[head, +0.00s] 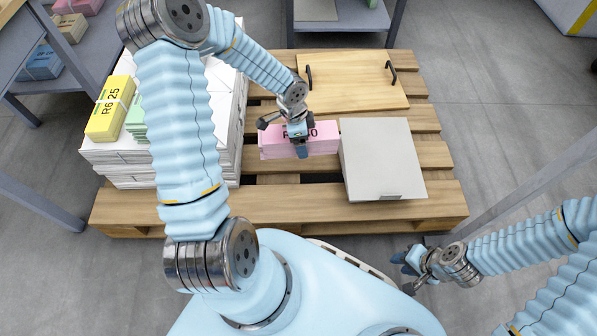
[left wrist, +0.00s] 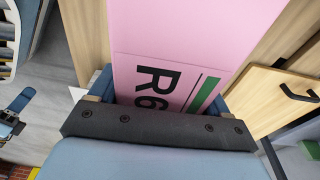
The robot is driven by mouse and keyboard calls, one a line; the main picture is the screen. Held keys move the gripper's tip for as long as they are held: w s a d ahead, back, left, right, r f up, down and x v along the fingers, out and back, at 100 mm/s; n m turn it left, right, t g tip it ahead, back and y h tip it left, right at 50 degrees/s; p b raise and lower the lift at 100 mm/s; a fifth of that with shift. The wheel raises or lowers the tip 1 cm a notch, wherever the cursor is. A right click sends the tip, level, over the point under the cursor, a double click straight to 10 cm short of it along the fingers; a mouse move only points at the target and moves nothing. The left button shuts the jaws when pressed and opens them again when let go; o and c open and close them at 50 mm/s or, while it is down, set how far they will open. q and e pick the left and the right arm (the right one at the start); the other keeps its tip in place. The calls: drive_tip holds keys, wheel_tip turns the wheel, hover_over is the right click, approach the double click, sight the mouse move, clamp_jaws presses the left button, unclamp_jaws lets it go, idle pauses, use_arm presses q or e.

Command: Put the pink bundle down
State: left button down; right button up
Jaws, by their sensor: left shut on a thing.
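The pink bundle (head: 325,147) is a flat pink block with dark lettering, over the middle of the wooden pallet (head: 290,215). My left gripper (head: 300,145) is shut on it from above. In the left wrist view, the pink bundle (left wrist: 190,35) fills the space between the fingers, with part of its "R6" label showing. Whether its underside touches the pallet slats cannot be told. My right gripper (head: 405,272) is empty, in front of the pallet at the lower right, with its fingers apart.
A grey box (head: 382,158) stands close to the bundle's right. A wooden board with black handles (head: 350,82) lies behind it. White paper stacks (head: 120,158) stand on the left, with a yellow bundle (head: 108,108) and a green bundle (head: 137,118) on top.

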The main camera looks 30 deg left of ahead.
sight(300, 167)
use_arm(q)
drive_tip(key=shift+a+f+m, duration=0.15)
drive_tip(key=shift+f+m, duration=0.15)
drive_tip(key=shift+f, duration=0.35)
wheel_tip(300, 167, down, 10)
drive_tip(key=b, duration=0.3)
drive_tip(key=shift+a+b, duration=0.1)
drive_tip(key=shift+b, duration=0.2)
drive_tip(key=shift+f, duration=0.15)
unclamp_jaws()
